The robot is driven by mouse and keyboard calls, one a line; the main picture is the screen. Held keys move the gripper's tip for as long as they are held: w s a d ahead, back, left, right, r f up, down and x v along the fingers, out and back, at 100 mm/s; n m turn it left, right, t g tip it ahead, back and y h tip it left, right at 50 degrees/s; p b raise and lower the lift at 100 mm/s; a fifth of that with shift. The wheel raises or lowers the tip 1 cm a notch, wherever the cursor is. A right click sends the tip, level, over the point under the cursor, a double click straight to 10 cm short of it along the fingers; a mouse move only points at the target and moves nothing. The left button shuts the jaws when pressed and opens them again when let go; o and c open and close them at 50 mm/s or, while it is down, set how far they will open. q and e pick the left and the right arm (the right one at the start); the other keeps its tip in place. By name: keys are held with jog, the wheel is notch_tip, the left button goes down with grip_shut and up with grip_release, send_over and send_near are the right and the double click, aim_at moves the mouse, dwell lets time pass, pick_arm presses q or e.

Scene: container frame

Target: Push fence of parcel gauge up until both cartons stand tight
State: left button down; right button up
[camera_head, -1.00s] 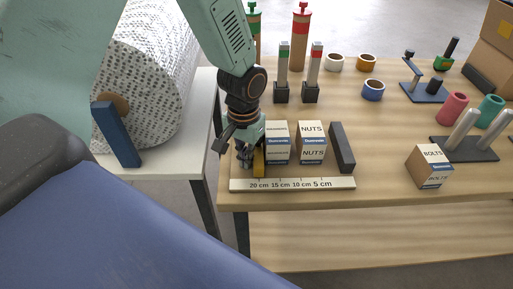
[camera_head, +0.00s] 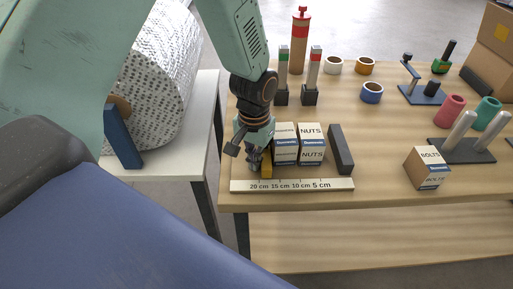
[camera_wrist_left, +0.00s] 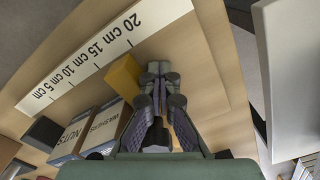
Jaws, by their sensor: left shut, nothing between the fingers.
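The parcel gauge has a cream ruler strip (camera_head: 292,185) along its front, also in the wrist view (camera_wrist_left: 100,52). The yellow fence (camera_head: 266,168) stands at its left, seen too in the wrist view (camera_wrist_left: 122,74). My left gripper (camera_head: 253,160) is shut and empty, its fingertips (camera_wrist_left: 160,72) close against the fence's outer side. The washers carton (camera_head: 286,150) stands right of the fence, almost against the nuts carton (camera_head: 311,150). A narrow gap seems to separate the nuts carton from the dark end block (camera_head: 341,150). Contact between fence and washers carton is partly hidden by my gripper.
A bolts carton (camera_head: 427,168) and a dark stand with grey posts (camera_head: 463,148) are on the right. The wood between the end block and bolts carton is clear.

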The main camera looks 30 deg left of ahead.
aim_at(269, 158)
pick_arm(q)
jog(key=shift+w+d, duration=0.25)
jog(key=shift+d, duration=0.25)
jog(key=shift+w+d+p, duration=0.2)
jog(key=shift+w+d, duration=0.35)
jog(key=shift+d, duration=0.25)
jog(key=shift+w+d+p, duration=0.15)
jog(key=shift+w+d, duration=0.35)
jog(key=shift+d, duration=0.25)
jog(key=shift+s+a+r, duration=0.1)
jog(key=shift+a, duration=0.05)
jog(key=shift+s+a+p, duration=0.25)
jog(key=shift+a+p, duration=0.1)
jog(key=shift+p, duration=0.1)
notch_tip(269, 158, up, 7)
jog(key=p, duration=0.7)
dwell(0.4)
